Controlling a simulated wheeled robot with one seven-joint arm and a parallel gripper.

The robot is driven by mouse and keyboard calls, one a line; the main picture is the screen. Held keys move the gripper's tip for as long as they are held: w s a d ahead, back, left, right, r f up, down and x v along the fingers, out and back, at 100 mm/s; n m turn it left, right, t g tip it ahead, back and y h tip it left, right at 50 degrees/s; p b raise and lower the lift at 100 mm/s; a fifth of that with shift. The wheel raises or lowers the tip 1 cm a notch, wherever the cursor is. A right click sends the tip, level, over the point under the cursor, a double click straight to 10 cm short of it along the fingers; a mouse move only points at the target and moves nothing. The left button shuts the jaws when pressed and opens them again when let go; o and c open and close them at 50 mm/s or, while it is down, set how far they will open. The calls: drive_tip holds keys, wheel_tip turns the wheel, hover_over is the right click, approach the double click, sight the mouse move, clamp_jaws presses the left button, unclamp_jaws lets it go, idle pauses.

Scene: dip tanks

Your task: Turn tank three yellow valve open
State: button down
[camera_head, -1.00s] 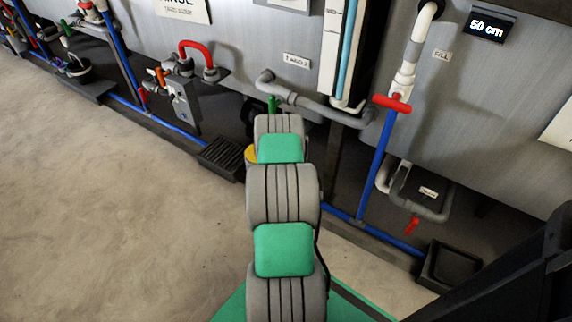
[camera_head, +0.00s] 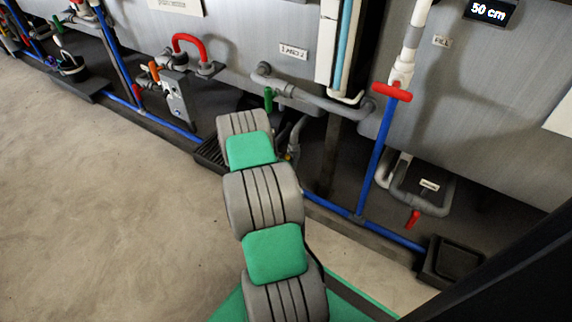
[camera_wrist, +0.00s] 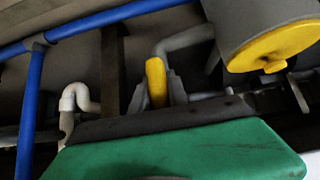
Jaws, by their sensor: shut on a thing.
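The yellow valve handle (camera_wrist: 156,82) stands upright in the middle of the wrist view, beside a grey pipe elbow. My gripper (camera_wrist: 158,92) has its grey fingers on either side of the handle and is shut on it. The green and dark hand body fills the bottom of that view and hides the handle's lower end. In the head view my arm covers most of the gripper and the valve. I cannot read the valve's angle against its pipe clearly.
Blue pipes (camera_wrist: 35,95) run at the left of the wrist view, near a white bent pipe (camera_wrist: 76,97). In the head view a green handle (camera_head: 268,100), a red handle (camera_head: 392,91) and a black drain tray (camera_head: 452,262) are near my arm. The floor at left is clear.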

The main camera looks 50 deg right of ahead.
drive_tip(key=shift+a+f, duration=0.1)
drive_tip(key=c, duration=1.3)
unclamp_jaws()
drive_tip(key=p+v, duration=0.3)
drive_tip(key=v, duration=0.4)
drive_tip(key=shift+a+r, duration=0.25)
drive_tip(key=shift+r, duration=0.1)
